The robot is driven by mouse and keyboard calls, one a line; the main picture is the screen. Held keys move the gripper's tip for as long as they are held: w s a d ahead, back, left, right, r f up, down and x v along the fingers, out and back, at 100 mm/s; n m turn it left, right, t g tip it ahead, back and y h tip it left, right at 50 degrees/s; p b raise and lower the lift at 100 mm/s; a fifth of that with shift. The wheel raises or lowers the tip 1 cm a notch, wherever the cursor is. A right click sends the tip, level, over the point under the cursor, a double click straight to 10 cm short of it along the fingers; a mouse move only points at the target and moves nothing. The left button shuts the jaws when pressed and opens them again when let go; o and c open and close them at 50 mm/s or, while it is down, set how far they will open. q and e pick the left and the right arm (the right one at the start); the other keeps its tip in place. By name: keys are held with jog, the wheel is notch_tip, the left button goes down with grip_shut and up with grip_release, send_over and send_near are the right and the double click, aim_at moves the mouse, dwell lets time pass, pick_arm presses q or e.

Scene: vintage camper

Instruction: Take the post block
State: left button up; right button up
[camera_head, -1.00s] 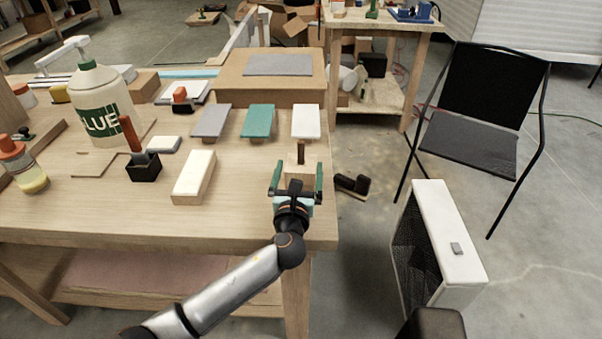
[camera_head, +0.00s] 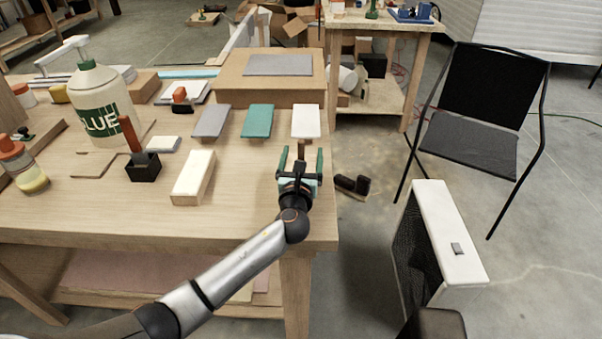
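The post block shows mainly as a dark brown upright post (camera_head: 301,149) near the right edge of the workbench, below the white-topped piece. Its pale wooden base is mostly hidden by my gripper. My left gripper (camera_head: 301,160), with green fingers, reaches in from the lower left. One finger is on each side of the post block, and they stand apart. Whether they touch its sides I cannot tell. My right gripper is not in view.
On the workbench (camera_head: 110,218), grey (camera_head: 212,122), teal (camera_head: 257,121) and white (camera_head: 306,121) topped pieces stand in a row. A cream-topped block (camera_head: 193,176), a black holder (camera_head: 143,168) and a glue bottle (camera_head: 101,103) are to the left. A black chair (camera_head: 480,110) is right.

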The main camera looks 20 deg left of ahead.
pick_arm(q)
jog(key=c, duration=0.6)
jog(key=shift+c, duration=0.3)
jog(key=shift+r, duration=0.1)
